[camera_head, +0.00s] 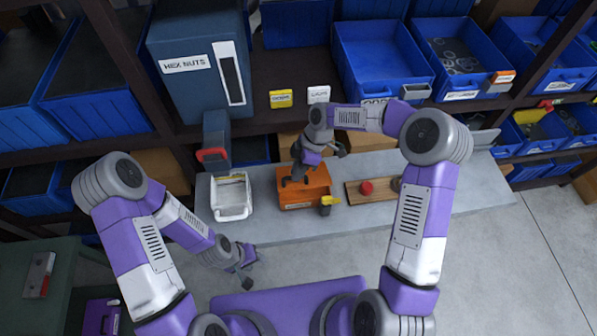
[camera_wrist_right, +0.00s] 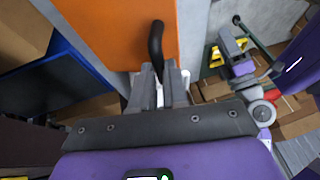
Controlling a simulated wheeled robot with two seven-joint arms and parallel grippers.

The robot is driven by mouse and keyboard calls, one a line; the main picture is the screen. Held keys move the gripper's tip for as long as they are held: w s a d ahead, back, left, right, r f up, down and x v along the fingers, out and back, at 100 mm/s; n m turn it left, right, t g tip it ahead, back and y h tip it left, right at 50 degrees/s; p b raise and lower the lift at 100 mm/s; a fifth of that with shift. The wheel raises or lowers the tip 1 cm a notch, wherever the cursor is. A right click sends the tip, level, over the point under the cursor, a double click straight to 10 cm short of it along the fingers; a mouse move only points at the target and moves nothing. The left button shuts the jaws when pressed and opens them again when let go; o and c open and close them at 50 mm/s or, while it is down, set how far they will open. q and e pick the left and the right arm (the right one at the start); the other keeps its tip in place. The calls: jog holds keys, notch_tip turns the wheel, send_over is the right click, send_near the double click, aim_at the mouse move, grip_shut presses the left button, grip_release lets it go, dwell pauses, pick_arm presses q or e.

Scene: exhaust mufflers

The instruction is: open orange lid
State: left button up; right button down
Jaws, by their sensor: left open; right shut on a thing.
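The orange lid (camera_head: 316,183) belongs to an orange box on the grey bench, and its flat orange face fills the upper middle of the right wrist view (camera_wrist_right: 110,30). A curved black handle (camera_wrist_right: 156,40) stands out from it. My right gripper (camera_head: 291,180) is over the box with its fingers shut on the handle, as the right wrist view shows (camera_wrist_right: 158,82). The fingers hide the handle's lower end. My left gripper (camera_head: 246,280) is open and empty, low in front of the bench, apart from the box.
A white bin (camera_head: 231,213) stands left of the box. A yellow-handled item (camera_head: 327,203) is at the box's front right corner. Shelves with blue bins (camera_head: 380,60) rise behind. The bench's right end is clear.

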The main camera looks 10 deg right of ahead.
jog(key=shift+w+r, duration=0.7)
jog(key=shift+w, duration=0.35)
jog(key=shift+d, duration=0.1)
